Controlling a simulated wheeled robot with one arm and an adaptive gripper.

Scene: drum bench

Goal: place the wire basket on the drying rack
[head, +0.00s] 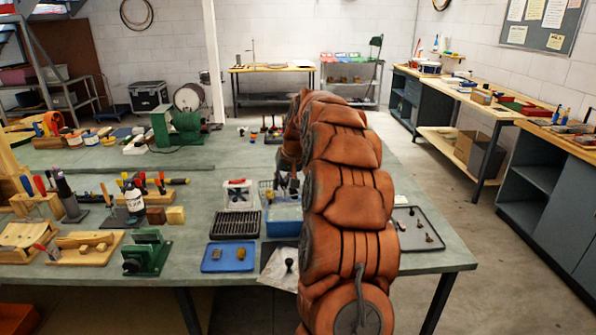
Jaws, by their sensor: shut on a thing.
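The wire basket (266,190) is a small grey mesh basket at the back left of a blue tub (283,228), near the middle of the bench. My gripper (287,188) is at the basket and shut on it; my orange arm hides part of the fingers and the right side of the tub. I cannot tell whether the basket hangs clear of the tub or still sits in it. The drying rack (235,225), a dark slatted rack, lies on the bench just left of the tub. Its top looks empty.
A clear container (239,195) stands behind the rack. A blue tray (229,257) with small blocks lies in front of it. A green fixture (147,252) stands to the left. A dark tray (416,229) with small parts lies right of my arm.

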